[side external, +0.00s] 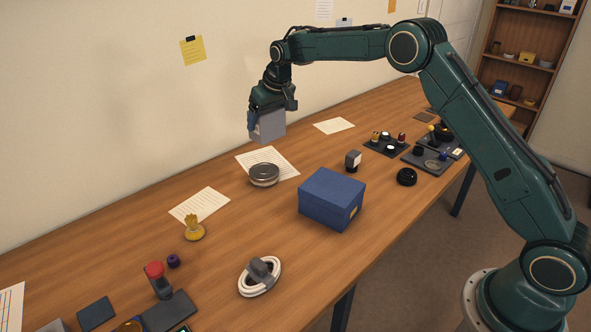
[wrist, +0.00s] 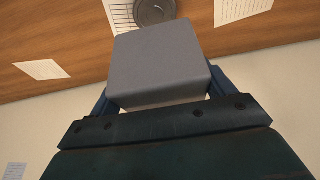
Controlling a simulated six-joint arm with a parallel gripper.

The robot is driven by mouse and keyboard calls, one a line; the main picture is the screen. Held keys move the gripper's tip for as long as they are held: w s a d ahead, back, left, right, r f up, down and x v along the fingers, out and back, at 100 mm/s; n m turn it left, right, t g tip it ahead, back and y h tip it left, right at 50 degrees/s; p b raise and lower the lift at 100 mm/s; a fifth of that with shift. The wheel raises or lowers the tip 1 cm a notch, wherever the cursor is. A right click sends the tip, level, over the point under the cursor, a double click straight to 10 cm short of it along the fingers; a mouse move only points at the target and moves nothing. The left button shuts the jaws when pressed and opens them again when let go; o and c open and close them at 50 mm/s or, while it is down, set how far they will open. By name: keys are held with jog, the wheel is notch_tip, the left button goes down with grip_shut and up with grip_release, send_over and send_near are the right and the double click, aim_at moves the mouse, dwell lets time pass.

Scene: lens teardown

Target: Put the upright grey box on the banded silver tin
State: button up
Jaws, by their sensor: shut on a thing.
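My gripper (side external: 268,122) is shut on the grey box (side external: 269,126) and holds it in the air above the table, toward the wall side. In the wrist view the grey box (wrist: 160,66) fills the middle, between the blue fingers. The banded silver tin (side external: 264,174) sits on the table, partly over a lined paper sheet, below and slightly in front of the held box. The top of the tin looks bare.
A blue box (side external: 331,198) stands to the right of the tin. A small dark-and-white block (side external: 353,160) and a black ring (side external: 406,177) are farther right. A coiled white cable (side external: 260,276) and a yellow figure (side external: 194,229) lie nearer the front. Paper sheets lie flat around the tin.

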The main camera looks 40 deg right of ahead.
aim_at(275, 139)
jog(key=shift+f, duration=6.4)
jog(key=shift+f, duration=0.15)
jog(key=o, duration=1)
jog(key=shift+v, duration=1)
jog(key=v, duration=1)
